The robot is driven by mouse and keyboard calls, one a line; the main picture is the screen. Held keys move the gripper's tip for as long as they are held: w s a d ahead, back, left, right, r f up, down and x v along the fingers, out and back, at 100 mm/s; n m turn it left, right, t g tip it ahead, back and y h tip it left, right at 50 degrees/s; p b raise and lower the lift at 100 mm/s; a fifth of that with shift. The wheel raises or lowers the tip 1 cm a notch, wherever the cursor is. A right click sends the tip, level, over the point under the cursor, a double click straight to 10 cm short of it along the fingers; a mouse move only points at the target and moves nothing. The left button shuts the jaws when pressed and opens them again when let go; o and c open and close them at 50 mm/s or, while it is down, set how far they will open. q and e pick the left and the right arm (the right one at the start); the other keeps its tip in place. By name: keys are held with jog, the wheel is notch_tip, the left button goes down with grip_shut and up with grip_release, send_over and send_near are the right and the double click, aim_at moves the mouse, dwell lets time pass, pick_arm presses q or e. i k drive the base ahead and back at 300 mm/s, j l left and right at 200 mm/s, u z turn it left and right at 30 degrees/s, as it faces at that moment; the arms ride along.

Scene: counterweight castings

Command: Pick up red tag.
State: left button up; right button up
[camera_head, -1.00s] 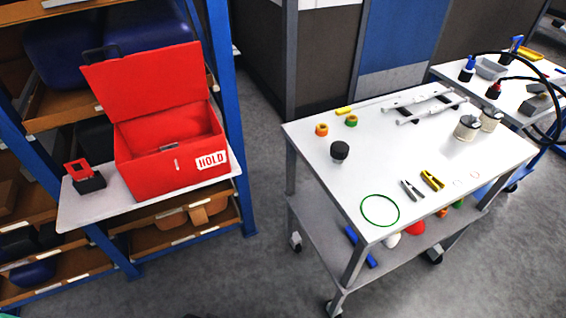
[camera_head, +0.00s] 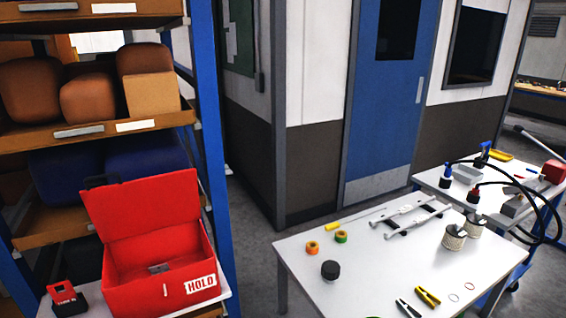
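A small red tag (camera_head: 63,292) with dark lettering stands in a black holder (camera_head: 68,304) at the lower left of the head view. It is on the pale shelf beside an open red box (camera_head: 160,262) marked HOLD, and to the left of that box. The box's lid is raised, and a small grey item lies inside. Neither of my grippers is in view.
A blue-framed rack (camera_head: 212,150) with brown and blue bins rises behind the box. A white table (camera_head: 385,268) with tape rolls, a black-capped jar (camera_head: 330,270), pliers and canisters stands at right. Bare floor shows between rack and table.

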aim_at(69, 296)
jog(key=u, duration=1.6)
